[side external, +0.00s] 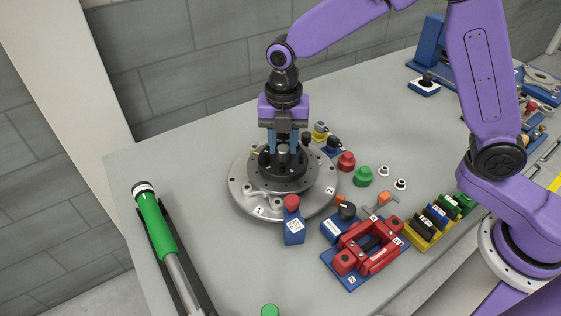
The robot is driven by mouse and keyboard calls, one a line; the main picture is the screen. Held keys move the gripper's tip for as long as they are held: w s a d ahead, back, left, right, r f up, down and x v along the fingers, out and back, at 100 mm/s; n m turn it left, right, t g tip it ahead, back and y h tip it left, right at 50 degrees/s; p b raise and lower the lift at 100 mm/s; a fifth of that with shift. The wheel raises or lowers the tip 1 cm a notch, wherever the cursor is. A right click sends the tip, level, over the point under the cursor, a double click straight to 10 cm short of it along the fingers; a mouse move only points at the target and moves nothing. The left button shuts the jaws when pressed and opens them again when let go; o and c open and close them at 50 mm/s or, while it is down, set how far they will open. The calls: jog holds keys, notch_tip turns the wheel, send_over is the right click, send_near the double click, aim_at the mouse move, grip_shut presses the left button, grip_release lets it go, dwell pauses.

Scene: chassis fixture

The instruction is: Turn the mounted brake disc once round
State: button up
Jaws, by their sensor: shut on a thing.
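The brake disc (241,190) lies flat on the table as a wide silver plate. A dark round hub (270,182) stands at its centre. The labels 1 and 2 show on its rim. My gripper (284,150) points straight down over the hub. Its blue fingers are shut on a small grey post (284,157) at the hub's middle. The fingertips partly hide the post and the hub's top.
A blue block with a red knob (293,228) stands against the disc's front edge. A red fixture on a blue base (368,246) is to the right, with red and green knobs behind. A green-handled tool (155,225) lies at the left. Table space left of the disc is clear.

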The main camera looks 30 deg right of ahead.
jog(key=n, duration=0.4)
jog(key=shift+a, duration=0.1)
jog(key=shift+n, duration=2)
jog(key=o, duration=0.7)
